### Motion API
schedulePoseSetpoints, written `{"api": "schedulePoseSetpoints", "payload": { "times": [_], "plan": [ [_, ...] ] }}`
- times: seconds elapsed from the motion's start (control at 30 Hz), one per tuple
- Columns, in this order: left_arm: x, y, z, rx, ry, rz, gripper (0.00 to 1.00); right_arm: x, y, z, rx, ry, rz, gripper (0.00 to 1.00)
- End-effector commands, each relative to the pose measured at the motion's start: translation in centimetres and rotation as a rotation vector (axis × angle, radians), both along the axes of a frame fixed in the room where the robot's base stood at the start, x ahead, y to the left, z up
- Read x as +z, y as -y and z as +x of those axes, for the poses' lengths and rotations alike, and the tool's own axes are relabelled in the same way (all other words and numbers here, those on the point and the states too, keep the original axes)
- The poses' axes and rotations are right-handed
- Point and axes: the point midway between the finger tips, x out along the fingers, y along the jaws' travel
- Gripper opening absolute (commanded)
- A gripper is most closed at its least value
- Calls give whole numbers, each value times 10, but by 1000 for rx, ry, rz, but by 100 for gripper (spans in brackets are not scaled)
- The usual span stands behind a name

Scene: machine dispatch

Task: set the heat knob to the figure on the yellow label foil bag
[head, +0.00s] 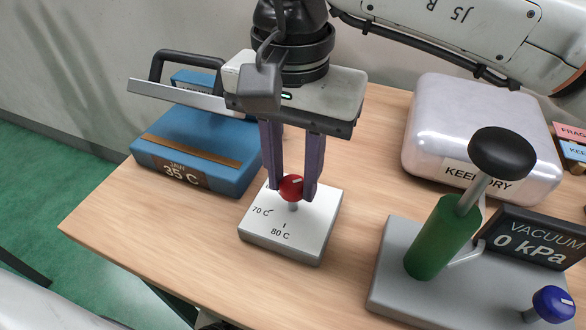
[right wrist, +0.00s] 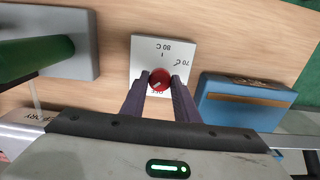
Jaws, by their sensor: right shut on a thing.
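The red heat knob (head: 291,188) stands on a white dial plate (head: 316,226) marked 70 C and 80 C. My right gripper (head: 291,190) comes down from above, with one finger on each side of the knob, shut on it. The right wrist view shows the knob (right wrist: 160,80) between the fingertips, its pale mark pointing toward the partly hidden lettering on the gripper side, away from 80 C. A silver, pillow-like pack (head: 475,118) has a pale label reading KEEP DRY, partly covered; no yellow label shows. My left gripper is out of view.
A blue sealer (head: 190,160) reading JAW 35 C stands left of the plate. A grey vacuum base (head: 430,285) with a green pump (head: 440,240), blue knob (head: 553,304) and 0 kPa display (head: 527,240) stands right. Pink and blue labels (head: 571,140) show at the right edge.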

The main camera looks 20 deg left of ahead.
Motion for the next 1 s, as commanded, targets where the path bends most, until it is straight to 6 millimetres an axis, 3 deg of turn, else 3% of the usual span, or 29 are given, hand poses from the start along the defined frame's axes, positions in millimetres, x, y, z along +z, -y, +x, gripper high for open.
{"api": "schedulePoseSetpoints", "payload": {
  "times": [0.6,1.0],
  "plan": [
    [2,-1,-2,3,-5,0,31,2,-1,1,561,3,4,5],
    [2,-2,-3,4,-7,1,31,2,-1,1,771,4,3,5]
  ]
}}
